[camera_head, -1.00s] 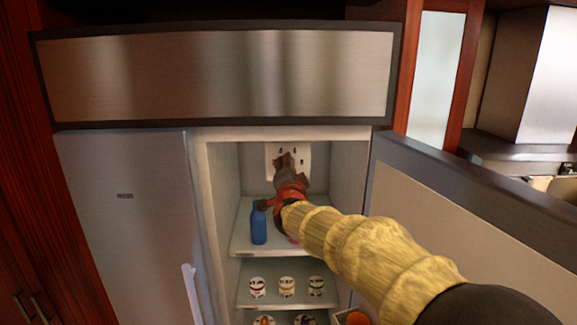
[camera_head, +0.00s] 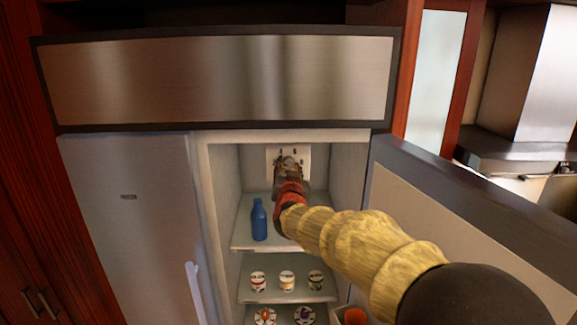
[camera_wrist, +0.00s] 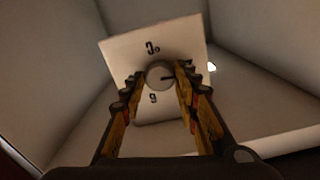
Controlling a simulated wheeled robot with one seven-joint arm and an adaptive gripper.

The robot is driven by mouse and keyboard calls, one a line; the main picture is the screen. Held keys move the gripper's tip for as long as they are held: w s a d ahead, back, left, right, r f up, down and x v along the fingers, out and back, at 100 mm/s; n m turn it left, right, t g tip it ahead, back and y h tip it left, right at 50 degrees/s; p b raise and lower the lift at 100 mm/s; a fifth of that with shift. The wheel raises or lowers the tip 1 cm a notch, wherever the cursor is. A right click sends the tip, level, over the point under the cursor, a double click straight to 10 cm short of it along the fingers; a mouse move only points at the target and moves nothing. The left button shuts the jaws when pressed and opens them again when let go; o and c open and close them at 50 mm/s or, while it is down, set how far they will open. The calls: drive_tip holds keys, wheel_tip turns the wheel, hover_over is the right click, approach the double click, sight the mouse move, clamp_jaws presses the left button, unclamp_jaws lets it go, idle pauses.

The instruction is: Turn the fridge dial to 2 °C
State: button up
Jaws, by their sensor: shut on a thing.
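The fridge dial (camera_wrist: 158,75) is a small round pale knob with a dark pointer line toward the right in the wrist view. It sits on a white plate (camera_wrist: 120,53) with dark marks above and below the knob; I cannot read them surely. The plate (camera_head: 303,158) also shows on the fridge's back wall in the head view. My gripper (camera_wrist: 161,76) is shut on the dial, one finger on each side. In the head view my gripper (camera_head: 288,165) covers the dial.
The fridge shelf (camera_head: 246,238) below holds a blue bottle (camera_head: 259,220), left of my arm. Several small cups (camera_head: 287,281) stand on a lower shelf. The open fridge door (camera_head: 455,215) is on the right, close to my arm. The fridge side walls are near.

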drive_tip(key=shift+f+n, duration=0.2)
drive_tip(key=shift+n, duration=0.2)
drive_tip(key=o, duration=1.2)
drive_tip(key=shift+r, duration=0.15)
drive_tip(key=shift+c, duration=0.2)
drive_tip(key=shift+s, duration=0.15)
drive_tip(key=s, duration=1.1)
drive_tip(key=shift+s, duration=0.35)
